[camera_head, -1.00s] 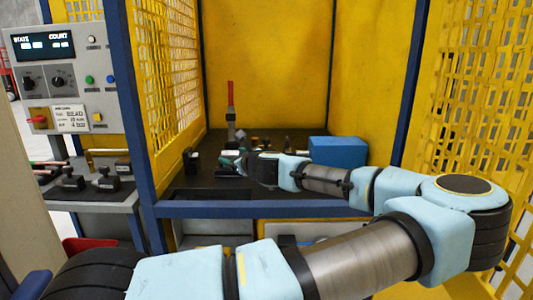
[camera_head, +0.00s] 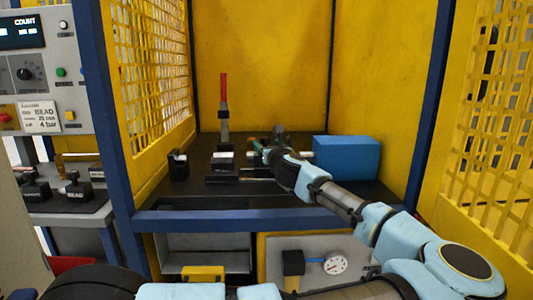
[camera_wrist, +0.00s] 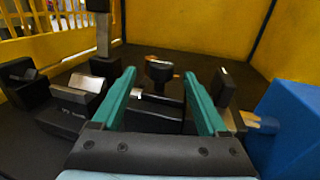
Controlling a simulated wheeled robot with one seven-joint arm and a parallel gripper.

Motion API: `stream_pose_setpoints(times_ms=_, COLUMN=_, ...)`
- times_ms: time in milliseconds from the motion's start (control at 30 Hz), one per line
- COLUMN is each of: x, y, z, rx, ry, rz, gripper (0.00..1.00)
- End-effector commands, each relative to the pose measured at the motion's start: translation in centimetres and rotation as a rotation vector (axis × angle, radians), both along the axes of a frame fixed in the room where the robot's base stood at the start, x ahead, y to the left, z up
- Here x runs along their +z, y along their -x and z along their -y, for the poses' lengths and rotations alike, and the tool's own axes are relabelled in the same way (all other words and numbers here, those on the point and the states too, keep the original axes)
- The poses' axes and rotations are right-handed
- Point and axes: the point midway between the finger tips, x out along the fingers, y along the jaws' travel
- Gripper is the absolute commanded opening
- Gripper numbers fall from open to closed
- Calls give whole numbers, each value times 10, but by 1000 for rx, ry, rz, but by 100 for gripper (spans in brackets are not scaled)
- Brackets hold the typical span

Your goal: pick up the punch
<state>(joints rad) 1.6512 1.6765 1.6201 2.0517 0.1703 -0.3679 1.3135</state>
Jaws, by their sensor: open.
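My gripper (camera_head: 263,148) is open over the dark work surface inside the yellow enclosure. In the wrist view its two teal fingers (camera_wrist: 160,78) reach forward with a gap between them. A dark round-headed piece (camera_wrist: 159,70), which may be the punch, stands upright beyond and between the fingertips, apart from them as far as I can tell. An orange-copper bit shows behind it. A dark block with a bright metal edge (camera_wrist: 152,112) lies lower between the fingers. In the head view my gripper and wrist hide much of this area, so I cannot make out the punch there.
A blue box (camera_head: 347,157) stands right of my gripper. A post with a red handle (camera_head: 224,90) rises to the left, near a small black block (camera_head: 178,165). Yellow walls and mesh close the sides, and a blue rail (camera_head: 250,221) crosses the front.

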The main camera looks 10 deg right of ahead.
Motion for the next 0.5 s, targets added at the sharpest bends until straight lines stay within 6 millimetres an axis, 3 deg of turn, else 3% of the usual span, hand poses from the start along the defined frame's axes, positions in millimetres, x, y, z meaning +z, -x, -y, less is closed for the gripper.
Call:
stream_pose_setpoints(times_ms=233, x=4, y=-20, z=-1, rx=1, ry=-1, rz=-1, gripper=76)
stream_pose_setpoints(times_ms=500, x=6, y=-57, z=-1, rx=1, ry=1, rz=-1, gripper=76)
